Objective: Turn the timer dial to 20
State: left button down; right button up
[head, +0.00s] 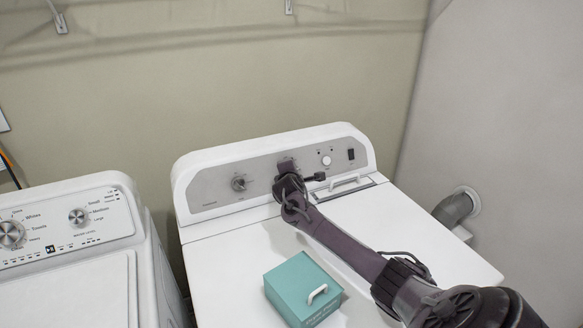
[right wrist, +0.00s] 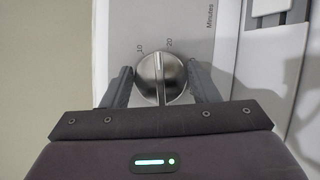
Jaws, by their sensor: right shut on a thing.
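The timer dial (right wrist: 160,72) is a round silver knob on the grey panel, seen in the right wrist view. The marks 10 (right wrist: 140,49) and 20 (right wrist: 170,43) show above it, with the word Minutes (right wrist: 210,18) to the right. The dial's raised ridge points up between the two marks. My right gripper (right wrist: 160,84) is shut on the dial, one finger on each side. In the head view my right gripper (head: 285,171) is at the middle of the dryer's control panel (head: 215,193) and hides the dial. My left gripper is not in view.
Another knob (head: 239,183) is left of my gripper, and a white button (head: 326,161) and black switch (head: 351,155) are right. A teal box (head: 295,280) with a white handle sits on the dryer top (head: 225,262). A washer (head: 70,245) stands at left.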

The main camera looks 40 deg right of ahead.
jog(key=shift+m+g+y+p, duration=0.45)
jog(key=shift+m+p, duration=0.45)
jog(key=shift+m, duration=0.7)
jog(key=o, duration=0.9)
jog(key=shift+o, duration=0.2)
jog(key=b+v, duration=0.1)
jog(key=v, duration=0.6)
jog(key=shift+s+a+r, duration=0.15)
jog(key=shift+s+a, duration=0.05)
jog(key=shift+a, duration=0.05)
